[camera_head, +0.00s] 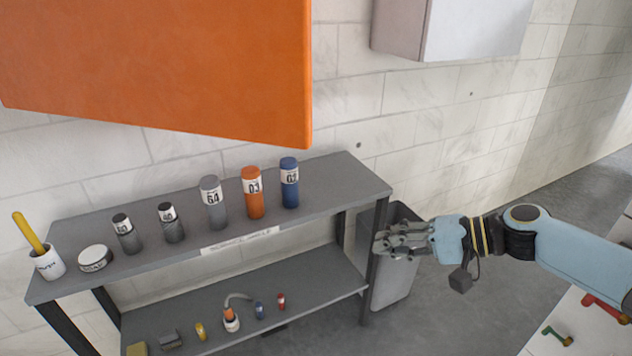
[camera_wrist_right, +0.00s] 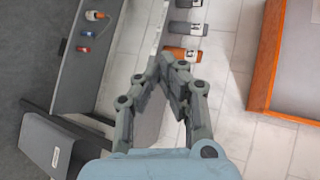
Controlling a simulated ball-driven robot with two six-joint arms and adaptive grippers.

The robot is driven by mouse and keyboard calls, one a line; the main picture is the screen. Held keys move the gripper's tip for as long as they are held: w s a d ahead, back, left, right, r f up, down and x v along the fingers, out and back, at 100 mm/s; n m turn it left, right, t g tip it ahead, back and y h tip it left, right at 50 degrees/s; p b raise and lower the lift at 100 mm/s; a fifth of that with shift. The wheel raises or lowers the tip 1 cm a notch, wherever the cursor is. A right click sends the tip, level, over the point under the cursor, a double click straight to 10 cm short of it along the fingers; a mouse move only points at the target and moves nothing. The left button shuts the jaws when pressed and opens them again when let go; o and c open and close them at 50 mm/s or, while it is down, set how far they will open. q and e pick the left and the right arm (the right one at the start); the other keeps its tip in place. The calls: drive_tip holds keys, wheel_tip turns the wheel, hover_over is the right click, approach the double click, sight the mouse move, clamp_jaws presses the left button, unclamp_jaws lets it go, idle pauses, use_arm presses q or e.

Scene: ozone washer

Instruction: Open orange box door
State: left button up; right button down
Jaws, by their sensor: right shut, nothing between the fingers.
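The orange box (camera_head: 190,65) hangs on the wall at the upper left of the head view, above the shelf. Its broad orange face and lower edge show, and its top is cut off. Its side also shows at the right of the right wrist view (camera_wrist_right: 268,55). I cannot see a handle or a door gap. My right gripper (camera_head: 385,243) is beside the shelf's right end, below and to the right of the box and apart from it. Its fingers are shut and empty, as the right wrist view (camera_wrist_right: 170,68) also shows. My left gripper is not in view.
A grey two-level shelf (camera_head: 320,185) holds several cans on top, including an orange can (camera_head: 252,195) and a blue can (camera_head: 289,185). A grey bin (camera_head: 400,280) stands at its right end. A white wall box (camera_head: 470,28) hangs at the upper right. Bare wall separates the boxes.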

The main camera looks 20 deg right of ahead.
sight(296, 126)
drive_tip(key=a+r+n+y+p, duration=0.1)
drive_tip(key=a+r+n+y, duration=0.15)
drive_tip(key=r, duration=0.95)
drive_tip(key=a+r+n+y+p, duration=0.15)
drive_tip(key=r+y, duration=0.25)
drive_tip(key=r, duration=0.8)
drive_tip(key=shift+m+g+h, duration=0.25)
drive_tip(key=shift+m+g, duration=0.15)
drive_tip(key=shift+m, duration=0.1)
drive_tip(key=a+p, duration=0.1)
drive_tip(key=a, duration=0.2)
drive_tip(key=w+a+p, duration=0.1)
drive_tip(key=a+p, duration=0.1)
drive_tip(key=a, duration=0.2)
drive_tip(key=w+a+p, duration=0.1)
drive_tip(key=a+p, duration=0.1)
drive_tip(key=a, duration=0.2)
drive_tip(key=shift+w+a, duration=0.15)
drive_tip(key=shift+f, duration=0.15)
drive_tip(key=shift+a, duration=0.1)
